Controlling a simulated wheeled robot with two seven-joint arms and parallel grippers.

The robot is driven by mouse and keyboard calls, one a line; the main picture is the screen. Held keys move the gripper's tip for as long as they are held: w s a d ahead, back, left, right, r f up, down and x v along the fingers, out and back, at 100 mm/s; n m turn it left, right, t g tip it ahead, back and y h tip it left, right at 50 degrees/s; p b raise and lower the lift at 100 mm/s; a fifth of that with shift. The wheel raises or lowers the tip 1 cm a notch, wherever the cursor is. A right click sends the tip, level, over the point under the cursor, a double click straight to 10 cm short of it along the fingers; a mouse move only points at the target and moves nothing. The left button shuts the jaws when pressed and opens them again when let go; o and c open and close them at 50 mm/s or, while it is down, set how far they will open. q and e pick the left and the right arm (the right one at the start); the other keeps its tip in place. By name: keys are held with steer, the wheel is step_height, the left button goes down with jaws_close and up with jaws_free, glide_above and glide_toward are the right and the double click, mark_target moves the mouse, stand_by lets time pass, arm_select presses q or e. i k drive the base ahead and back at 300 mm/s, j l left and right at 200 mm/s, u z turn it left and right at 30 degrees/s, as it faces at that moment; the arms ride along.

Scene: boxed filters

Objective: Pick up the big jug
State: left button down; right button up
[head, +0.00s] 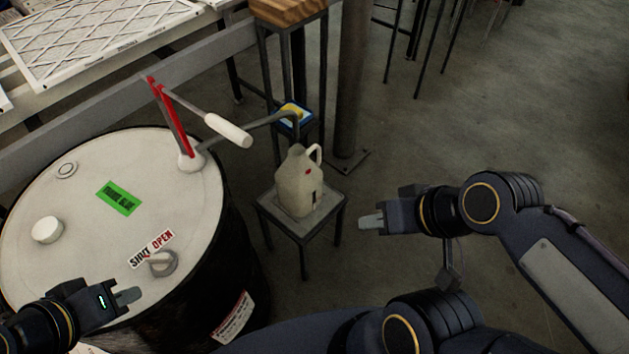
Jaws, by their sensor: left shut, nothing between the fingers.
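The big jug (296,186) is beige with a loop handle on its right and a small red mark. It stands upright on a small grey stool (316,222) in the middle of the head view. A bent grey spout from the drum pump ends just above its mouth. My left gripper (127,296) is shut and empty over the near edge of the drum, to the left of the jug and well apart from it. My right gripper (371,222) is to the right of the stool, apart from the jug, its fingers seen side-on so their gap is hidden.
A large black drum (245,262) with a white lid fills the left. On it are a red hand pump (168,115) with a white handle (228,130) and a grey knob (162,263). A boxed filter (90,40) lies behind. A post (352,80) stands behind the stool.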

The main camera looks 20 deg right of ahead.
mark_target(299, 181)
steer(key=z, duration=0.5)
steer(key=i+l, duration=0.1)
steer(key=l, duration=0.3)
steer(key=i+l, duration=0.1)
steer(key=l, duration=0.35)
steer(key=i+l, duration=0.1)
steer(key=l, duration=0.3)
steer(key=l+u, duration=0.2)
steer(key=u, duration=0.2)
steer(key=l+u, duration=0.2)
steer(key=u, duration=0.2)
steer(key=l+u, duration=0.2)
steer(key=u, duration=0.2)
steer(key=l+u, duration=0.2)
steer(key=u, duration=0.55)
